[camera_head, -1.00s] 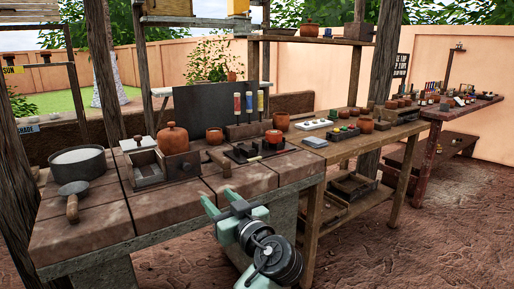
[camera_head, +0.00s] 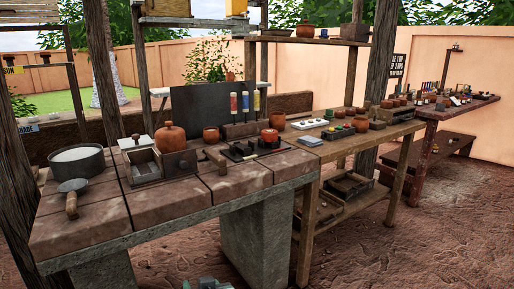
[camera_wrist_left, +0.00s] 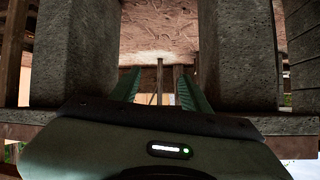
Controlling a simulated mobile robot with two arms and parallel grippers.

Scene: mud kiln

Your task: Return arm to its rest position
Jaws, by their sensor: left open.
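Only a small teal piece of my left gripper (camera_head: 208,284) shows at the bottom edge of the head view, in front of and below the brick-topped table (camera_head: 240,185). The rest of that arm is out of the picture. In the left wrist view, the two teal fingers of the left gripper (camera_wrist_left: 157,80) stand apart with nothing between them. That view looks under the table, between two grey concrete supports (camera_wrist_left: 70,50) (camera_wrist_left: 232,50). My right gripper is in neither view.
The table holds a grey bowl (camera_head: 77,160), a ladle (camera_head: 72,195), a lidded clay pot (camera_head: 170,138) and a metal box (camera_head: 145,167). A wooden bench (camera_head: 365,140) with small pots adjoins on the right. The dirt floor (camera_head: 400,230) at front right is clear.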

